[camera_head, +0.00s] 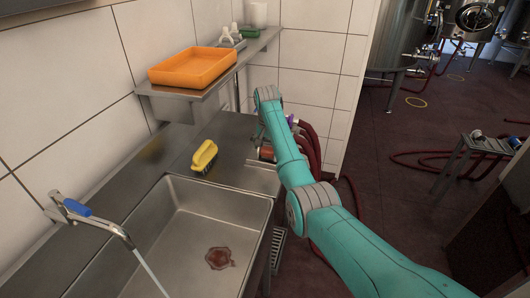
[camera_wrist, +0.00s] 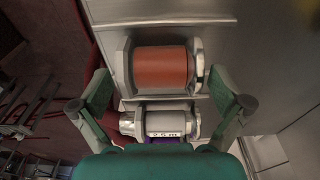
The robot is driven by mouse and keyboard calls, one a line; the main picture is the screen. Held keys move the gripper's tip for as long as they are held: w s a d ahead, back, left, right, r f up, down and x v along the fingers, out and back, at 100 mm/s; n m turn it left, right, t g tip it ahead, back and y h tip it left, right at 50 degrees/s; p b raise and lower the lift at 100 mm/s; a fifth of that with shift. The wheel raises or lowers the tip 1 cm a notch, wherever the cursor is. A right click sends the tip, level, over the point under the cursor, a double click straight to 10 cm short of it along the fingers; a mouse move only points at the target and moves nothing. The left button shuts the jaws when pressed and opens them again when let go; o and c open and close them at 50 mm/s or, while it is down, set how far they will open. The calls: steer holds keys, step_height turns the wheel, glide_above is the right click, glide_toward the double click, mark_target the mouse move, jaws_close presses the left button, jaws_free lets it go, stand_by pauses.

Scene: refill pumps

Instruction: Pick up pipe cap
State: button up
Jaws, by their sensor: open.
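In the wrist view, a metal fitting with an orange-brown band (camera_wrist: 160,68) lies on its side on the steel counter. Beside it, nearer my gripper's base, is a smaller silver fitting with a pale lettered band (camera_wrist: 166,123) and some purple at its lower edge. I cannot tell which of the two is the pipe cap. My gripper (camera_wrist: 160,90) is open, its green fingers apart on either side of the fittings, with nothing held. In the head view the orange-brown fitting (camera_head: 267,153) shows partly behind my arm; my fingers are hidden there.
A steel sink (camera_head: 205,235) with a running tap (camera_head: 95,220) is at the left. A yellow brush (camera_head: 204,156) stands on the counter. An orange tray (camera_head: 192,68) sits on the wall shelf above. Dark red hoses (camera_head: 312,148) hang by the counter's right end.

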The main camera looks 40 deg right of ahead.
steer(key=shift+w+d+f, duration=0.1)
steer(key=shift+f, duration=0.75)
steer(key=c, duration=1.2)
